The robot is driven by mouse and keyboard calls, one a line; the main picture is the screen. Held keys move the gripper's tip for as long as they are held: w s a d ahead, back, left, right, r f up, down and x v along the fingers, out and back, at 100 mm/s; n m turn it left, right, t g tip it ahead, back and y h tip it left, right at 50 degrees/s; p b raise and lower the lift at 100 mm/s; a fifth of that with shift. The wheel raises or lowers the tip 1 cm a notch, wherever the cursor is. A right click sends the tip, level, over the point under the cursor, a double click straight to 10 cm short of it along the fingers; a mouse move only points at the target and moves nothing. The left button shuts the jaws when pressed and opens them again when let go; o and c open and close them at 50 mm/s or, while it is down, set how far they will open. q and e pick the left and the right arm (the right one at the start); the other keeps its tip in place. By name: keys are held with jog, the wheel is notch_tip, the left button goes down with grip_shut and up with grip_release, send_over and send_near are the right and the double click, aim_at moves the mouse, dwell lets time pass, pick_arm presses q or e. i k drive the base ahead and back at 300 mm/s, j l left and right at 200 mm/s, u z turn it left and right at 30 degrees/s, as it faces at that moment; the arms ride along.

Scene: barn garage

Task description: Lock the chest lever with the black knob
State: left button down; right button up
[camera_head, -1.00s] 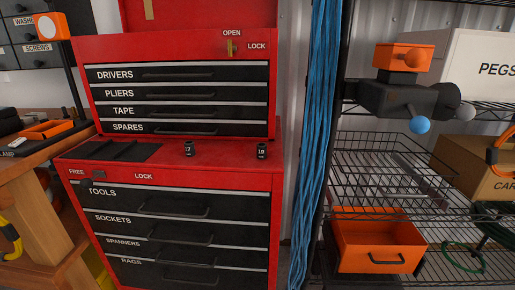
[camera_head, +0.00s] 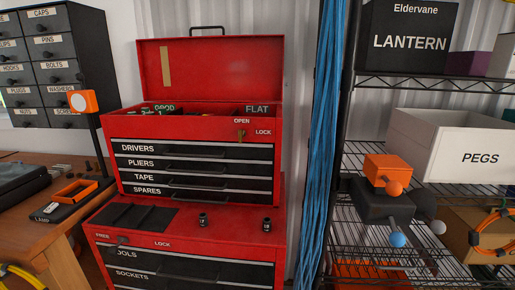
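The red tool chest (camera_head: 220,122) stands in the middle with its lid raised. A small brass-coloured lever (camera_head: 240,134) sits on its front below the word OPEN and left of LOCK. Below it, the red cabinet (camera_head: 190,242) carries a small dark lever or knob (camera_head: 122,240) beside the word FREE, with LOCK further right. I cannot clearly tell a black knob on either lever at this size. Neither of my grippers is in view.
Two small black cylinders (camera_head: 203,220) (camera_head: 267,225) and a dark mat (camera_head: 133,217) are on the cabinet top. A wooden bench (camera_head: 40,238) is left. Blue cables (camera_head: 316,150) hang right, beside a wire shelf holding a PEGS box (camera_head: 470,158) and a black-and-orange device (camera_head: 378,200).

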aim_at(112, 250)
jog(key=u, duration=1.3)
